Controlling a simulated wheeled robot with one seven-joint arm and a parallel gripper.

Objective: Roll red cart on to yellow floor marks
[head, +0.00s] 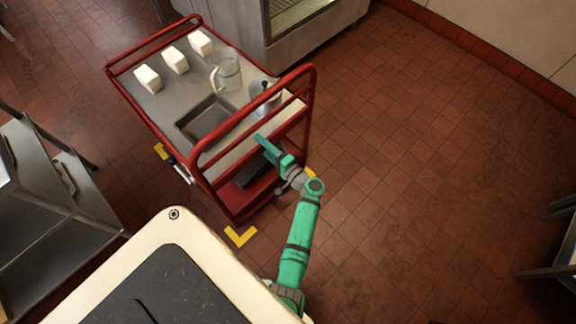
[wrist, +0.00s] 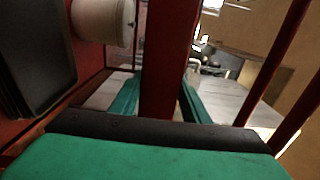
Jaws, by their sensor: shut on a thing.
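The red cart (head: 227,131) stands upright on the tiled floor, left of the middle of the head view. My gripper (head: 268,145) is at its near right side. In the wrist view, my gripper's green fingers (wrist: 158,100) lie on both sides of a red bar (wrist: 162,50) of the cart and are shut on it. Yellow corner marks show on the floor: one at the cart's left side (head: 160,151), one just in front of its near corner (head: 240,236), and one partly hidden behind my arm at right (head: 309,172). A far mark cannot be made out.
The cart's top bears several white blocks (head: 175,60), a clear jug (head: 225,72), a metal pot (head: 264,94) and a shallow tray (head: 207,118). A metal shelf unit (head: 50,220) stands at left, a steel cabinet (head: 250,35) behind. Open floor lies at right.

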